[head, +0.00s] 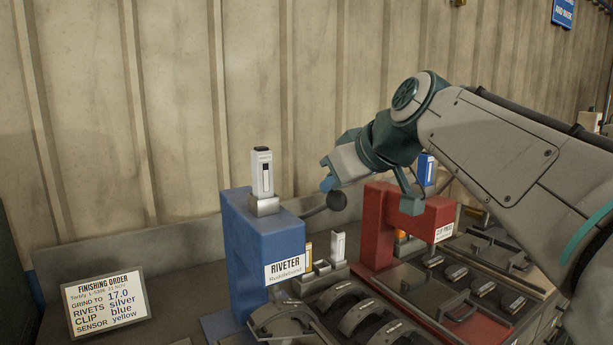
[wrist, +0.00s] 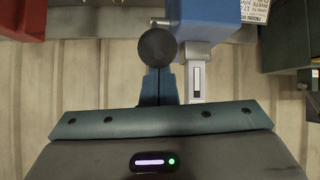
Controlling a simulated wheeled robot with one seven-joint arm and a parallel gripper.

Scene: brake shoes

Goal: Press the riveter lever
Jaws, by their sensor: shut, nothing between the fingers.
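The blue riveter (head: 246,262) stands left of centre in the head view, its label facing front. Its lever (head: 336,201) ends in a dark round knob and sticks out to the right of the body. My gripper (head: 328,182) is shut and empty, just above and slightly left of the knob. In the wrist view, the lever knob (wrist: 157,46) covers the tips of my shut fingers (wrist: 158,80); I cannot tell whether they touch. The blue riveter body (wrist: 205,18) is beside it. A silver-white magazine (head: 262,173) stands upright on top of the riveter.
The red clip press (head: 420,221) stands to the right, under my arm. Brake shoes (head: 368,316) lie in front of the machines. An order sign (head: 105,304) stands at lower left. A ribbed wall (head: 130,110) is behind.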

